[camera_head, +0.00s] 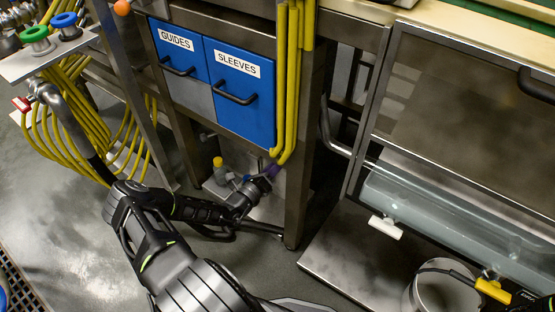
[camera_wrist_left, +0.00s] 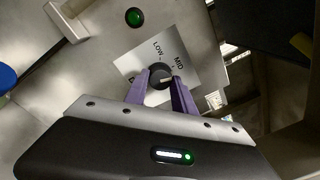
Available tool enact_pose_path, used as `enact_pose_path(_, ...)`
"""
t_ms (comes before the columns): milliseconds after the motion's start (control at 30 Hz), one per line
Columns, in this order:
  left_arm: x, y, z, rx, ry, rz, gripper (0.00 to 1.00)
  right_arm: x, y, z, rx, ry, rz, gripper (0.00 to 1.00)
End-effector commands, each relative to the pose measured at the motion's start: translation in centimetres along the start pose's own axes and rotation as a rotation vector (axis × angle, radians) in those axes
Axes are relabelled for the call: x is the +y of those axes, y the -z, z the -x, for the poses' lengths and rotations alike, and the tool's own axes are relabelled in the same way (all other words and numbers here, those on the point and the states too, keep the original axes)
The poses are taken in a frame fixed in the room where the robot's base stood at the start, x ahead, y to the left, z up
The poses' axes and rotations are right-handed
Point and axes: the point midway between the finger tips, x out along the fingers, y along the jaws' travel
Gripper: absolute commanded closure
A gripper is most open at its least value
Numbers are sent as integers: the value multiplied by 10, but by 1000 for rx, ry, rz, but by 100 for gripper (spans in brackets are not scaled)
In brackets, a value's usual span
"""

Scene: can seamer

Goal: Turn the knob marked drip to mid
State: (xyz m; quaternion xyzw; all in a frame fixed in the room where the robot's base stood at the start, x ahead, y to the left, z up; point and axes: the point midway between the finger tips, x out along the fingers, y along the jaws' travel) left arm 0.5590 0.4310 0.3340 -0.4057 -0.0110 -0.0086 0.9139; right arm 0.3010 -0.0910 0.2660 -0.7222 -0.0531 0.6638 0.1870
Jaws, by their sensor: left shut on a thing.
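In the left wrist view a dark round knob (camera_wrist_left: 158,71) sits on a pale label plate (camera_wrist_left: 135,62). The words LOW and MID show on the plate; another word at its lower left is mostly covered by my finger. I cannot tell clearly which mark the knob points to. My left gripper (camera_wrist_left: 161,78) is shut on the knob, one purple finger on each side. In the head view my left gripper (camera_head: 268,174) reaches low under the blue drawers, beside a table leg. The knob is hidden there.
Blue drawers (camera_head: 238,90) marked GUIDES and SLEEVES hang above my left gripper, with yellow pipes (camera_head: 285,90) close by. A steel leg (camera_head: 298,200) stands just right. A yellow-capped bottle (camera_head: 219,170) is left. A green button (camera_wrist_left: 134,17) sits near the plate.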

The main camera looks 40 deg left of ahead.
Motion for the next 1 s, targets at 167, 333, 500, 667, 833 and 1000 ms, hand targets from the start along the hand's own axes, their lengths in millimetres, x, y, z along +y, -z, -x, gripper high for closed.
enact_pose_path(167,-1,1,0,-3,0,135,100,-2,-1,7,-4,0,0,64)
enact_pose_path(333,-1,2,0,-6,0,225,100,-3,-1,9,-5,0,0,64)
enact_pose_path(500,0,2,0,-8,1,273,100,-3,-1,10,-6,0,0,64)
enact_pose_path(667,0,2,0,-9,0,287,100,-3,-2,11,-6,0,0,64)
enact_pose_path(833,0,2,0,-9,0,287,100,-3,-1,11,-6,0,0,64)
enact_pose_path(1000,0,2,0,-9,0,287,66,-3,-1,11,-6,0,0,64)
